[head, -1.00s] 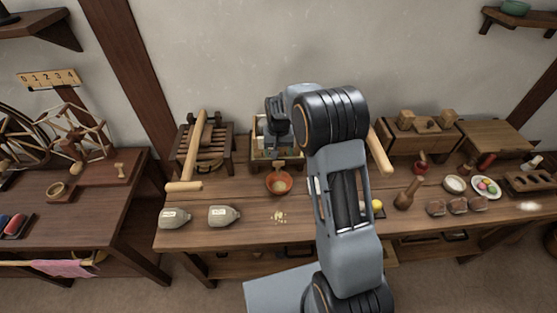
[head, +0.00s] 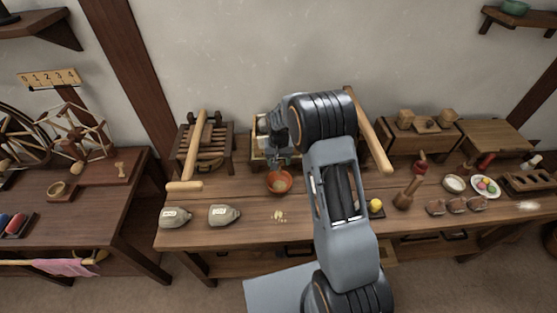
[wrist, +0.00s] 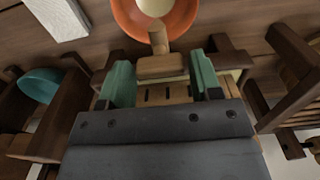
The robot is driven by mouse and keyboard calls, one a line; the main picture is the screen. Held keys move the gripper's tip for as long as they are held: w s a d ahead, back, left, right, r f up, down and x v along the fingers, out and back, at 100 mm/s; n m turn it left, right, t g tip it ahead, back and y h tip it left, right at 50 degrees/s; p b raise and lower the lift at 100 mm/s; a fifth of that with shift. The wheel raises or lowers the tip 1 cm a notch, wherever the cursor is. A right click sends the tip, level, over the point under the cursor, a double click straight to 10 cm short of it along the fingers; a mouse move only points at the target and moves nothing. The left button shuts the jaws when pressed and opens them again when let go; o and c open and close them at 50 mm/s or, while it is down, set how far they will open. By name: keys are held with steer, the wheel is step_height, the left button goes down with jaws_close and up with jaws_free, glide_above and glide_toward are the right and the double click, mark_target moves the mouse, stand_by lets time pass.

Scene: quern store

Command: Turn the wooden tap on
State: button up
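In the wrist view, a light wooden piece that looks like the tap (wrist: 158,66) shows as a flat block with a round peg pointing toward an orange bowl (wrist: 190,22). My gripper (wrist: 161,72) is open, with one teal finger on each side of the wooden piece and a visible gap on both sides. Nothing is held. In the head view, my gripper (head: 284,158) is low over the back of the bench, just behind the orange bowl (head: 279,186). My arm and gripper hide the tap there. Whether the tap is on cannot be told.
Two labelled sacks (head: 224,215) and scattered grains lie at the bench's front left. A slatted wooden stand (head: 212,150) is left of my gripper, and a long wooden handle (head: 370,132) leans to the right. A yellow ball (head: 376,205) is right of my arm.

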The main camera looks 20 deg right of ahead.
steer(key=c, duration=0.6)
steer(key=shift+n, duration=0.4)
steer(key=n+b, duration=0.1)
steer(key=n, duration=0.3)
steer(key=shift+b, duration=0.35)
steer(key=n+b, duration=0.1)
steer(key=n, duration=0.3)
steer(key=shift+n, duration=0.3)
steer(key=n, duration=0.4)
steer(key=shift+b, duration=0.4)
steer(key=shift+n, duration=2.1)
steer(key=shift+r+n, duration=0.1)
steer(key=shift+n, duration=0.2)
